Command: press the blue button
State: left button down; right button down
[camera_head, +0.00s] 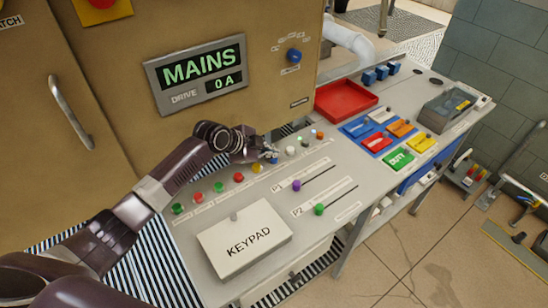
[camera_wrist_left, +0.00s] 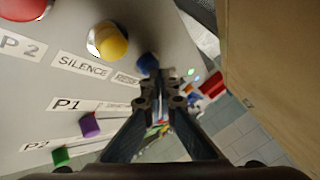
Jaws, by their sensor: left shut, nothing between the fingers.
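The blue button (camera_head: 274,160) is in the row of coloured buttons on the grey console, between the yellow button (camera_head: 256,168) and the white one. My left gripper (camera_head: 269,153) is shut and empty, with its tips right at the blue button and partly covering it. In the left wrist view the blue button (camera_wrist_left: 147,62) shows just beyond the shut fingertips (camera_wrist_left: 160,78). I cannot tell whether the tips touch it. My right gripper is not in view.
The yellow button also shows in the wrist view (camera_wrist_left: 110,42). The keypad box (camera_head: 244,237) and the purple (camera_head: 296,185) and green (camera_head: 319,209) slider knobs are in front of the row. A tan cabinet (camera_head: 190,30) stands behind. A red tray (camera_head: 345,99) lies further right.

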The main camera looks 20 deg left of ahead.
pick_arm(q)
jog(key=shift+f, duration=0.2)
jog(key=shift+r, duration=0.15)
jog(key=shift+r+p, duration=0.65)
jog(key=shift+r, duration=0.15)
notch_tip(320, 180, up, 5)
jog(key=p, duration=0.4)
jog(key=shift+f, duration=0.1)
dwell(0.9)
